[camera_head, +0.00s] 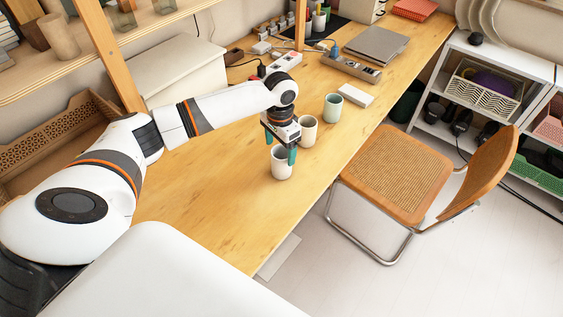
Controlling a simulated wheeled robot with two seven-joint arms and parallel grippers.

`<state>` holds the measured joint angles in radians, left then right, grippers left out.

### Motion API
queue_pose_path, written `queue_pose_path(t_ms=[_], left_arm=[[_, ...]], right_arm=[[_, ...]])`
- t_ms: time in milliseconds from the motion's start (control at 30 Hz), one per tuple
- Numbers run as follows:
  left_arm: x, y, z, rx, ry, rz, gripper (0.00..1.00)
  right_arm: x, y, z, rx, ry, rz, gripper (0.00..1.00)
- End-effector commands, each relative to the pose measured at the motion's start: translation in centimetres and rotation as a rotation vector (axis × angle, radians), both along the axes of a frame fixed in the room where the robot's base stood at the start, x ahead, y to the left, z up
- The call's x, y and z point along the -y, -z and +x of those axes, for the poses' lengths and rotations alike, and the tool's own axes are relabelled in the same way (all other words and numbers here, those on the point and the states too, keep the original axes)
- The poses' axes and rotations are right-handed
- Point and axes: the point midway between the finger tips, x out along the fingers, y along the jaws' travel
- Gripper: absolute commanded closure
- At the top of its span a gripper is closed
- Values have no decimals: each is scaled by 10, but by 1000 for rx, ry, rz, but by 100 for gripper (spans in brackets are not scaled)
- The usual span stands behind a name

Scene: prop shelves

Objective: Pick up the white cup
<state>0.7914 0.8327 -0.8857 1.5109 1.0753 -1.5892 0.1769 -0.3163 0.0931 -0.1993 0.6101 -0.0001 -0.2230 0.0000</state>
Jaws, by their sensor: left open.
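A white cup (281,167) stands upright on the wooden table (215,215), near its front edge. My left gripper (280,147) is open, with green fingertips, and points down at this cup. One finger overlaps the right side of the cup's rim; the other shows behind and to the left, above it. I cannot tell whether either finger touches the cup or reaches inside it. A cream cup (307,134) stands close behind and to the right of the gripper. A pale green cup (333,108) stands farther back. My right gripper is not in view.
A small white box (356,95), a power strip (350,68) and a grey laptop (379,45) lie farther back. A chair (397,171) stands at the table's front side. A wooden shelf post (108,55) rises behind my left arm. The table's near left part is clear.

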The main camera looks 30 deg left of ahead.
Motion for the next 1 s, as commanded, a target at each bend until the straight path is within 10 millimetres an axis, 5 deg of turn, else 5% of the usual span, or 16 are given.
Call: queue_pose_path(t_ms=[200,600,933,1000], left_arm=[[4,31,3,-5,1,0,18],[3,49,3,-1,2,1,18],[3,49,3,-1,2,0,71],[3,49,4,0,1,1,72]], right_arm=[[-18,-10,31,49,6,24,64],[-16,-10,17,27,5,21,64],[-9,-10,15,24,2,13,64],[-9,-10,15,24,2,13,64]])
